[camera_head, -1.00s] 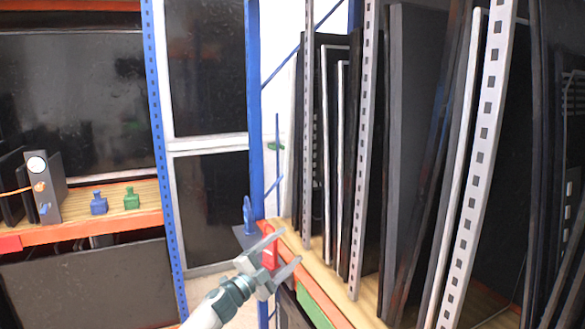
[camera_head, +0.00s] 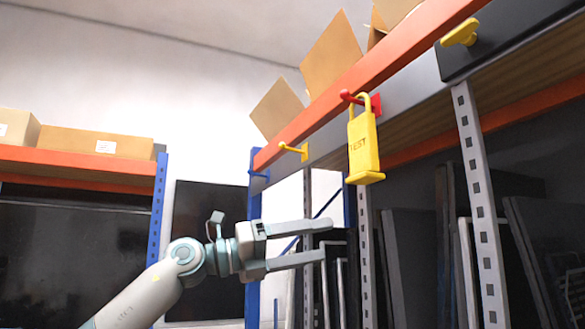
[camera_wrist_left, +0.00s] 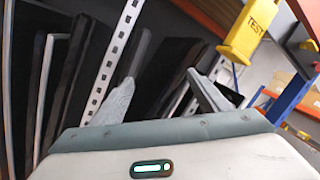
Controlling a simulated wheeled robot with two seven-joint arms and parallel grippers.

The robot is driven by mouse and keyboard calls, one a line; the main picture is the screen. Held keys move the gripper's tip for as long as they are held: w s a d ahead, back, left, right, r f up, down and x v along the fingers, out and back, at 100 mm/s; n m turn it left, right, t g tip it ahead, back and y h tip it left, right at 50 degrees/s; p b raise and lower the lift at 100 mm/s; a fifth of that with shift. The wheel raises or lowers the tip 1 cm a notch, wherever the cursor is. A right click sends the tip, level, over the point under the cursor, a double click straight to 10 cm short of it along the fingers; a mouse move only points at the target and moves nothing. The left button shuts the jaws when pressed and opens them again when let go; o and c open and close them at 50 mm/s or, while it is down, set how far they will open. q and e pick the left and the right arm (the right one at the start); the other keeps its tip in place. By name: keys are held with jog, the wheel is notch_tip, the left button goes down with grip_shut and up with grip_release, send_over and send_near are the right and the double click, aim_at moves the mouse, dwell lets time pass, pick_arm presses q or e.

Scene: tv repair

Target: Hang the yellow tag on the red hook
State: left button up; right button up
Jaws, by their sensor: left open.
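The yellow tag (camera_head: 363,148), marked TEST, hangs upright by its loop from the red hook (camera_head: 348,96) on the shelf's front beam. It also shows in the left wrist view (camera_wrist_left: 248,35), cut off by the top edge. My left gripper (camera_head: 327,240) is open and empty, with its fingers pointing right, below and to the left of the tag in the head view. The fingers are apart from the tag. My right gripper is not in view.
A yellow piece (camera_head: 460,32) is on a dark plate at the upper right. Cardboard boxes (camera_head: 330,55) stand above. Flat panels (camera_head: 415,260) fill the rack behind.

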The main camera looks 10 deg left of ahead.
pick_arm(q)
jog(key=s+a+r+m+t+y, duration=0.2)
jog(key=s+r+m, duration=0.3)
jog(key=s+r, duration=1)
notch_tip(320, 180, up, 2)
jog(key=shift+s+a+r+y+p, duration=0.25)
jog(key=shift+y+p, duration=0.1)
jog(key=shift+y, duration=0.35)
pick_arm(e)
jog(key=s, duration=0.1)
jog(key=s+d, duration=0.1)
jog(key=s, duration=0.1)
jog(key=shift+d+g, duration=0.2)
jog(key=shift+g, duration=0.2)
pick_arm(q)
jog(key=shift+w, duration=0.1)
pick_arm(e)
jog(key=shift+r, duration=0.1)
pick_arm(q)
jog(key=shift+d, duration=0.15)
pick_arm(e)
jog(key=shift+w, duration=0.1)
